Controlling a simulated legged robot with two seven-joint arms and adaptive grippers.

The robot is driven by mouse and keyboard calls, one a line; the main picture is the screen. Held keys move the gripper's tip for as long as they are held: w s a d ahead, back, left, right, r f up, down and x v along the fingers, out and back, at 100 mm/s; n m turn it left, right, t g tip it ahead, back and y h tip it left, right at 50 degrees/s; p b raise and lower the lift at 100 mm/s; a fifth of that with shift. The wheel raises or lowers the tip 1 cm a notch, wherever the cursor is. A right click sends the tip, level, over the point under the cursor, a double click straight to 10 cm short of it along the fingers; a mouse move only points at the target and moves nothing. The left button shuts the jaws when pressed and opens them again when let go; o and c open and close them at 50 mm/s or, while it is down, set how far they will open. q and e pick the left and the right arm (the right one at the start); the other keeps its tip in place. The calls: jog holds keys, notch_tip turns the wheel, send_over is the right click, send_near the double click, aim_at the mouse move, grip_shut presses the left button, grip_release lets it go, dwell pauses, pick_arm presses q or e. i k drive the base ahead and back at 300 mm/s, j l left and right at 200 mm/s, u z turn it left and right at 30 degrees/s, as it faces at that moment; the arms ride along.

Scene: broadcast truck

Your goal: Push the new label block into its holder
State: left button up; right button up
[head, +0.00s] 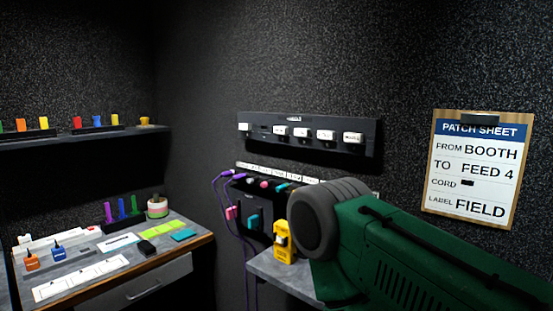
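The dark label holder rail (310,121) is on the back wall. Several white label blocks sit in it, such as the leftmost block (244,128) and the rightmost block (353,137). A dark gap shows just right of the leftmost block. Their lettering is too small to read. The patch sheet (470,168) on the right wall reads FROM BOOTH, TO FEED 4, LABEL FIELD. I cannot tell which block is the new one. Neither of my grippers is in view.
Purple cords hang by the patch panel (252,221) below the rail. A yellow device (285,240) stands on a grey ledge (270,270). A large green and grey shape close to the camera covers the lower right. The left desk (160,268) holds bottles, notes and a potted plant.

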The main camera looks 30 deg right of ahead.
aim_at(329, 135)
jog(key=z, duration=1.85)
jog(key=k+z, duration=0.1)
jog(key=z, duration=1.3)
jog(key=k+z, duration=0.1)
jog(key=z, duration=0.4)
jog(key=u, duration=2.5)
jog(key=i+j+z, duration=0.4)
jog(key=j, duration=0.2)
jog(key=i+j+z, duration=0.4)
jog(key=j, duration=0.35)
